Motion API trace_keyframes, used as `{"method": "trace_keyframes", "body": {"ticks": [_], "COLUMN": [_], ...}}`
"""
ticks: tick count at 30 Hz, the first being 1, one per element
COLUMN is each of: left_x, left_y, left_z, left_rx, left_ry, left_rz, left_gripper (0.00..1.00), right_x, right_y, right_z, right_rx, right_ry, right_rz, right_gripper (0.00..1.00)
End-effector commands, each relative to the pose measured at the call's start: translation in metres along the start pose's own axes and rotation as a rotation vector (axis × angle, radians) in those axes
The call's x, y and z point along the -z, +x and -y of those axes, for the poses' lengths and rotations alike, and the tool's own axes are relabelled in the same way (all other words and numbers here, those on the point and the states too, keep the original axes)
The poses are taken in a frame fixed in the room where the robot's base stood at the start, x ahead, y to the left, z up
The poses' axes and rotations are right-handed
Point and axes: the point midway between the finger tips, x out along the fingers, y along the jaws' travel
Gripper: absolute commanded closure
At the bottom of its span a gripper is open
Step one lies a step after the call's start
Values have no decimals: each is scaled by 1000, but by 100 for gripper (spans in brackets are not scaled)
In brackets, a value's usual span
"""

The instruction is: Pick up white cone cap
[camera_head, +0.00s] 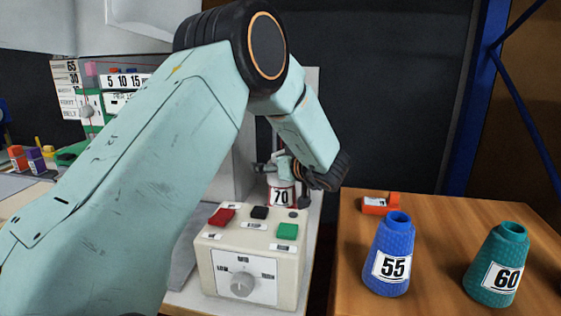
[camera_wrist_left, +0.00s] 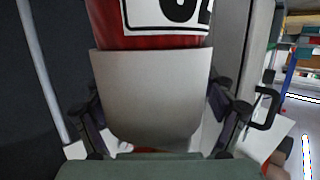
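The white cone cap (camera_wrist_left: 150,95) sits over the end of a red cone (camera_wrist_left: 150,42) with a black-and-white number label, filling the middle of the left wrist view. In the head view the cone labelled 70 (camera_head: 281,197) stands behind the control box. My left gripper (camera_head: 278,170) is at the top of this cone. In the left wrist view its dark fingers (camera_wrist_left: 155,115) lie one on each side of the cap, close to its sides. Whether they press on it I cannot tell. In the head view the gripper largely hides the cap. My right gripper is not in view.
A beige control box (camera_head: 205,262) with red, black and green buttons and a dial stands in front of the cone. A wooden table (camera_head: 440,275) at right holds a blue cone (camera_head: 399,235) labelled 55, a green cone (camera_head: 508,245) labelled 60 and a small orange object (camera_head: 380,204).

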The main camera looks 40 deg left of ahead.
Motion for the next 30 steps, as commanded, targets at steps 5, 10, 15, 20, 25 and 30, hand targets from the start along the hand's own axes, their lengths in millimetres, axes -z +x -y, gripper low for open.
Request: {"method": "trace_keyframes", "body": {"ticks": [5, 10, 15, 20, 25, 30], "left_x": [0, 0, 0, 0, 0, 0], "left_y": [1, 1, 0, 0, 0, 0], "left_z": [0, 0, 0, 0, 0, 0], "left_rx": [-1, 0, 0, 0, 0, 0], "left_ry": [0, 0, 0, 0, 0, -1], "left_rz": [0, 0, 0, 0, 0, 0], "left_gripper": [34, 48, 63, 65, 67, 68], "right_x": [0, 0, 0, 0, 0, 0], "right_y": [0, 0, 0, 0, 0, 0], "right_z": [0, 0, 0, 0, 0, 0], "right_rx": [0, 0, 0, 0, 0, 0], "right_ry": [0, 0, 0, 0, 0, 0], "right_rz": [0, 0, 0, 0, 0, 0], "right_gripper": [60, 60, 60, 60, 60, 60]}}
